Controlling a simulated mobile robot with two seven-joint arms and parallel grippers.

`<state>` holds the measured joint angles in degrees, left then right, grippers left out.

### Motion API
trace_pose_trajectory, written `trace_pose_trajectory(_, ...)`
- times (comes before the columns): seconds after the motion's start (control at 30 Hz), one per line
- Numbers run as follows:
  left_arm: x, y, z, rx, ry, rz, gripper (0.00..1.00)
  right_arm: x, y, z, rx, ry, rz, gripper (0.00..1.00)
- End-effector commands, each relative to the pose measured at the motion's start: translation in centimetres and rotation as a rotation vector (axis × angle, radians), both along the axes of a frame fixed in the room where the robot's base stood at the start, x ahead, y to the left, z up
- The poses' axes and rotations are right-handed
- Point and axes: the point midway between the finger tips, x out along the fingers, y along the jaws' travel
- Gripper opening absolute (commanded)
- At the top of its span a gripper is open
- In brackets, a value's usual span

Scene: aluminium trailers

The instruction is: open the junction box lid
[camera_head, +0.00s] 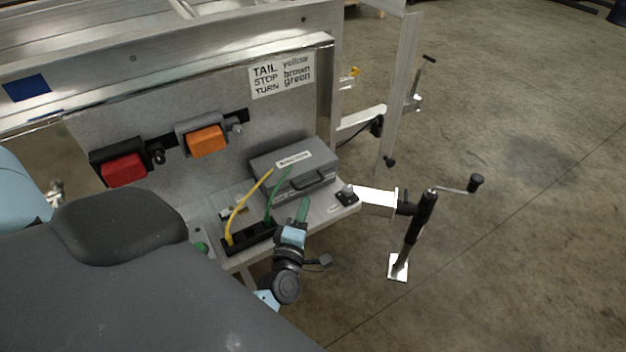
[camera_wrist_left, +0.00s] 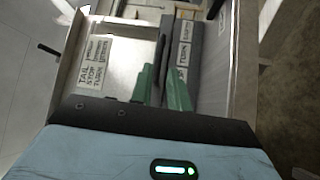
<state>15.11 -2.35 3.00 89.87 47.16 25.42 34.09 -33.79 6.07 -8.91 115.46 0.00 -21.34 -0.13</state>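The grey junction box (camera_head: 265,162) sits on the metal shelf, its lid shut, with a white label on top and a dark handle (camera_head: 313,179) at its front. The box (camera_wrist_left: 196,55) also shows in the left wrist view, with the label turned sideways. My left gripper (camera_head: 303,207) is in front of the box, below the handle in the head view. I cannot tell whether a fingertip touches the box. My right gripper is not in view.
A yellow cable (camera_head: 247,203) and a green cable (camera_head: 272,199) rise from a black holder (camera_head: 236,246) left of my gripper. Red (camera_head: 124,170) and orange (camera_head: 207,139) lamps are on the panel. A jack (camera_head: 419,220) stands right of the shelf, with open floor beyond.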

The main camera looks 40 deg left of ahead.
Motion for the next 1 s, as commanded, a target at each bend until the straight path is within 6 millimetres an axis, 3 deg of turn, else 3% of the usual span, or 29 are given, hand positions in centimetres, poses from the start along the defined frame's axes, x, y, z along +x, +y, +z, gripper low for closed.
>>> trace_pose_trajectory(0.6, 6.6, 2.7, 0.9, 0.001, -0.002, 0.0, 0.18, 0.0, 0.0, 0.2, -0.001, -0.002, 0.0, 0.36)
trace_pose_trajectory(1.0, 7.2, 2.9, 1.0, 0.0, -0.001, 0.0, 0.18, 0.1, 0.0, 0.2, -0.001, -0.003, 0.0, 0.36)
